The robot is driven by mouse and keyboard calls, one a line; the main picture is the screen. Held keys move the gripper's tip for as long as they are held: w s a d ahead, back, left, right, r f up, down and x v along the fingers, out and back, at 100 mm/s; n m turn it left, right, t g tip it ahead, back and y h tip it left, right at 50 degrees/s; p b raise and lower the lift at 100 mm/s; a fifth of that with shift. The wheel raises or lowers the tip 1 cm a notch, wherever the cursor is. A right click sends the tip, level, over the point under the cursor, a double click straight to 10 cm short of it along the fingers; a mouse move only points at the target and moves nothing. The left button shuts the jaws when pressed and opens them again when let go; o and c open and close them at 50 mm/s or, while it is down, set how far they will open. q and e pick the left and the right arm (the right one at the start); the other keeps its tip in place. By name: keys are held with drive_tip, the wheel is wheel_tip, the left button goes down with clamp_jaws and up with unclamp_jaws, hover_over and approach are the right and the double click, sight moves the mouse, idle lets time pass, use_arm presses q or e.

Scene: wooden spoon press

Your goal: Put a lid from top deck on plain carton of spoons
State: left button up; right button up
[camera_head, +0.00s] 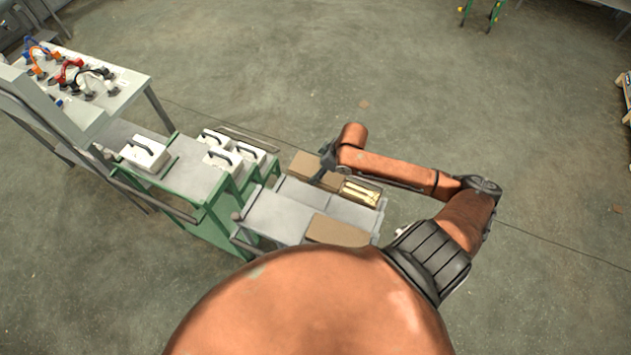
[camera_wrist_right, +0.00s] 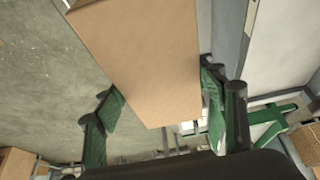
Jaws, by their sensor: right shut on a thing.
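My right gripper (camera_head: 322,172) reaches over the far side of the grey trolley. In the right wrist view its green fingers (camera_wrist_right: 160,106) are shut on a plain brown cardboard lid (camera_wrist_right: 150,50), one on each side. In the head view a brown cardboard piece (camera_head: 304,164) shows at the gripper; whether it is the held lid or one behind it I cannot tell. An open carton with pale spoons (camera_head: 360,193) sits on the trolley just right of the gripper, partly beside my arm. My left gripper is not in view.
Another brown cardboard piece (camera_head: 337,231) lies at the trolley's near side. The grey trolley deck (camera_head: 275,217) has bare room. A green-framed table (camera_head: 190,176) with several white handled cases stands to the left. Open floor lies beyond the trolley.

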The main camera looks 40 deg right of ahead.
wheel_tip(320, 180, down, 12)
drive_tip(key=b, duration=0.9)
drive_tip(key=shift+w+r, duration=0.1)
drive_tip(key=shift+w+f, duration=0.15)
drive_tip(key=shift+f, duration=0.05)
drive_tip(key=w+d+f+b, duration=0.1)
drive_tip(key=w+d+f, duration=0.2)
drive_tip(key=w+d+f+b, duration=0.1)
drive_tip(key=w+d+f, duration=0.1)
drive_tip(key=w+f, duration=0.1)
drive_tip(key=w+d+f+b, duration=0.1)
drive_tip(key=w+d+f, duration=0.2)
drive_tip(key=w, duration=0.1)
drive_tip(key=shift+w+d+f+b, duration=0.15)
drive_tip(key=shift+d+f+b, duration=0.05)
drive_tip(key=shift+d+b, duration=0.15)
drive_tip(key=shift+w+d+f, duration=0.1)
drive_tip(key=shift+w+f, duration=0.05)
drive_tip(key=shift+f, duration=0.15)
drive_tip(key=shift+f+b, duration=0.4)
drive_tip(key=shift+f, duration=0.95)
drive_tip(key=shift+f, duration=0.55)
drive_tip(key=shift+f, duration=0.1)
